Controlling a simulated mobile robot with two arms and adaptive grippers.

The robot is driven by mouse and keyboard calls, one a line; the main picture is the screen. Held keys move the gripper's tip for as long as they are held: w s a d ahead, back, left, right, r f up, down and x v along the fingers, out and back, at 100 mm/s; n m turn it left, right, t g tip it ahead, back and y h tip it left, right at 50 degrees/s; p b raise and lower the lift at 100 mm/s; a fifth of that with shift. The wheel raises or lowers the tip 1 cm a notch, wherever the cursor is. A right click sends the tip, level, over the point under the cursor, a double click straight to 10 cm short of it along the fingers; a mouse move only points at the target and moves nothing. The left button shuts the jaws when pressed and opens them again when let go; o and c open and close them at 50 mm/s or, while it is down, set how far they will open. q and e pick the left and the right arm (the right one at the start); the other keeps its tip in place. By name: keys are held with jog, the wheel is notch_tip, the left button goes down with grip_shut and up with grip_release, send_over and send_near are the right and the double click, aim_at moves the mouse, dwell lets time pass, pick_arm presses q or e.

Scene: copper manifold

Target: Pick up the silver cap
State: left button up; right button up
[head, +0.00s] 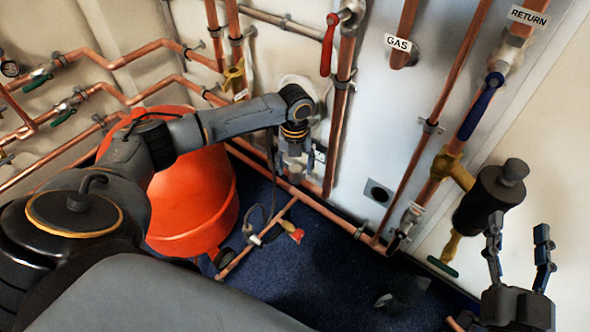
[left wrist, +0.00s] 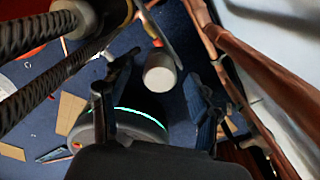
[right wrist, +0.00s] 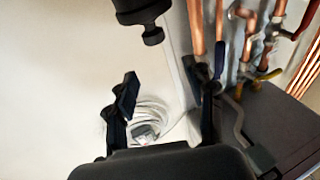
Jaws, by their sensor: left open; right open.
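A pale grey-white cylinder end (left wrist: 160,78), which looks like the silver cap, shows between the fingers of my left gripper (left wrist: 163,67) in the left wrist view. I cannot tell how far beyond the fingertips it lies. My left gripper is open; in the head view it hangs (head: 293,166) in front of the wall pipes, beside the orange bin. I cannot pick out the cap for sure in the head view. My right gripper (head: 518,225) is open and empty at the lower right; it also shows in the right wrist view (right wrist: 166,76).
The orange bin (head: 205,205) stands left of my left gripper. Copper pipes (head: 340,120) run up and across the walls. A black cylinder (head: 490,195) is close to my right gripper. Dark blue floor (head: 315,270) lies below, with a black item (head: 403,293) on it.

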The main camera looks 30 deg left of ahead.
pick_arm(q)
jog(key=c, duration=1.3)
jog(key=shift+o, duration=0.2)
jog(key=shift+r, duration=0.15)
